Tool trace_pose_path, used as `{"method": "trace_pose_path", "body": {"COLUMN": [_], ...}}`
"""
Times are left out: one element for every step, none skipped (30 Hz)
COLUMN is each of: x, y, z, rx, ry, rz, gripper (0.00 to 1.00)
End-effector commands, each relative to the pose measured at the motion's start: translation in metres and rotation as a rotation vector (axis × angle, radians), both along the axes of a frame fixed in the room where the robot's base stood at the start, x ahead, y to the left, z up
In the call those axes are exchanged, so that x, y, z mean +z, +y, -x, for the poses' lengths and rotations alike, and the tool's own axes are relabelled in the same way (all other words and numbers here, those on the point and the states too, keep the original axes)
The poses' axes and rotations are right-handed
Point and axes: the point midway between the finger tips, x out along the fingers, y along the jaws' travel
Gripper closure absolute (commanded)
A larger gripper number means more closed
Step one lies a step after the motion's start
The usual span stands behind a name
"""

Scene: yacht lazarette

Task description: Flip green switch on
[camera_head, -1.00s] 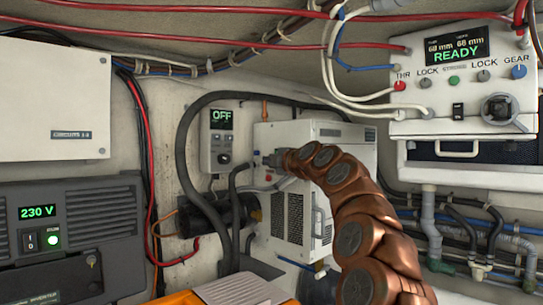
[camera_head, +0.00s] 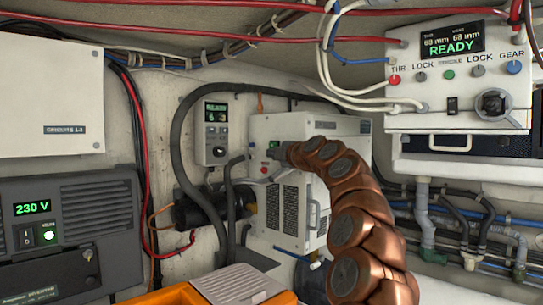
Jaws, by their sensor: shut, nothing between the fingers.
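A white boxy unit (camera_head: 300,140) stands in the middle. A small green switch (camera_head: 275,144) sits on its left face near the top, with a red part (camera_head: 264,170) below it. My gripper (camera_head: 270,153), dark and small at the end of my copper-coloured arm, is shut at that face, right by the green switch. I cannot tell whether it touches it. The switch is partly hidden, so its lever position is unclear. A small wall panel (camera_head: 212,150) to the left has a lit display with green text too blurred to read surely.
Dark hoses (camera_head: 184,150) run left of the unit. A control panel (camera_head: 460,78) reading READY hangs at the upper right. An inverter box (camera_head: 80,205) showing 230 V is at the left. An orange case (camera_head: 165,294) lies at the bottom.

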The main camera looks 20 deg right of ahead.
Motion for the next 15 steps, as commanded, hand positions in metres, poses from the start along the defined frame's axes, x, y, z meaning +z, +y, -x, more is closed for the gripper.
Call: {"method": "trace_pose_path", "body": {"x": [0.000, 0.000, 0.000, 0.000, 0.000, -0.001, -0.002, -0.002, -0.004, -0.004, -0.005, -0.007, -0.008, -0.008, -0.009], "y": [-0.001, -0.001, -0.001, -0.001, -0.001, 0.000, 0.002, 0.003, 0.005, 0.008, 0.010, 0.014, 0.017, 0.021, 0.027], "z": [0.000, 0.000, 0.000, 0.000, 0.001, 0.001, 0.001, 0.002, 0.002, 0.003, 0.004, 0.005, 0.005, 0.006, 0.007], "rx": [-0.002, -0.002, -0.002, -0.002, -0.002, -0.002, -0.002, -0.002, -0.001, -0.001, -0.001, -0.001, 0.000, 0.000, 0.002], "ry": [-0.001, -0.001, -0.001, -0.001, -0.001, -0.001, -0.001, -0.001, -0.001, -0.001, -0.001, -0.001, -0.001, -0.001, -0.001], "rz": [-0.001, -0.001, -0.001, -0.001, 0.000, 0.000, 0.000, 0.000, -0.001, 0.000, 0.001, 0.001, 0.001, 0.003, 0.002], "gripper": [1.00, 1.00, 1.00, 1.00, 1.00, 1.00, 1.00, 1.00, 1.00, 1.00, 1.00, 1.00, 1.00, 1.00, 1.00]}}
